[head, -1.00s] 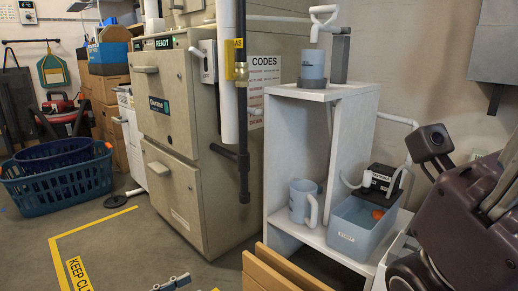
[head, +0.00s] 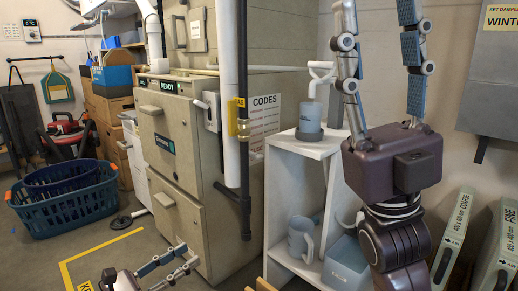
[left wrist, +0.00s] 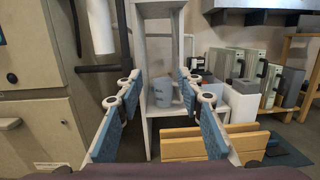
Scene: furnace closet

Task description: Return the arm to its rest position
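My left gripper (head: 190,256) is low in the head view, in front of the furnace. Its fingers are spread and empty. In the left wrist view its blue-padded fingers (left wrist: 158,92) stand wide apart, with the white shelf (left wrist: 149,60) beyond them and nothing between them. My right gripper (head: 378,18) stands upright at the right of the head view. Its fingers point up and are apart, with only wall showing between them; the top of the frame cuts off the tips. It hides part of the white shelf (head: 279,208).
Filters (head: 455,235) lean at right. The furnace (head: 170,135) is at left. Wooden boards (left wrist: 210,146) are low ahead.

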